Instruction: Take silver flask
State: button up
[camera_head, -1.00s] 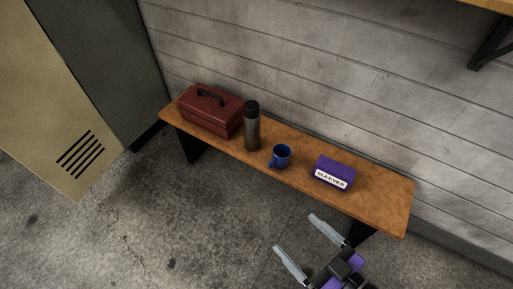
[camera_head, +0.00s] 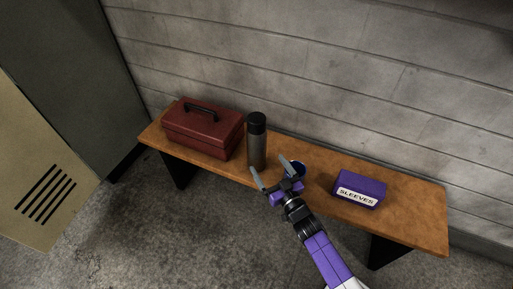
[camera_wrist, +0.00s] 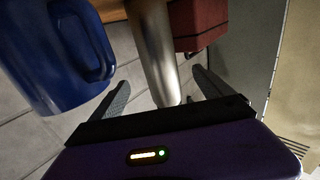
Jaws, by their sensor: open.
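The silver flask (camera_head: 257,148), with a black cap, stands upright on the wooden bench, just right of the red toolbox. In the wrist view the silver flask (camera_wrist: 154,52) shows as a metallic cylinder between my finger tips, its lower end toward my palm. My gripper (camera_head: 271,172) is open and empty, close in front of the flask at its right side in the head view. Its two fingers also show in the wrist view (camera_wrist: 160,88). I cannot tell from these views whether a finger touches the flask.
A blue mug (camera_head: 299,169) stands right of the flask, partly hidden by my gripper; it looms large in the wrist view (camera_wrist: 50,60). The red toolbox (camera_head: 203,133) is close on the left. A purple sleeves box (camera_head: 361,186) is farther right on the bench (camera_head: 415,222). A wall is behind.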

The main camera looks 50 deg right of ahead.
aim_at(257, 146)
jog(key=b+x, duration=0.2)
jog(key=x, duration=0.8)
jog(key=shift+f, duration=0.1)
grip_shut()
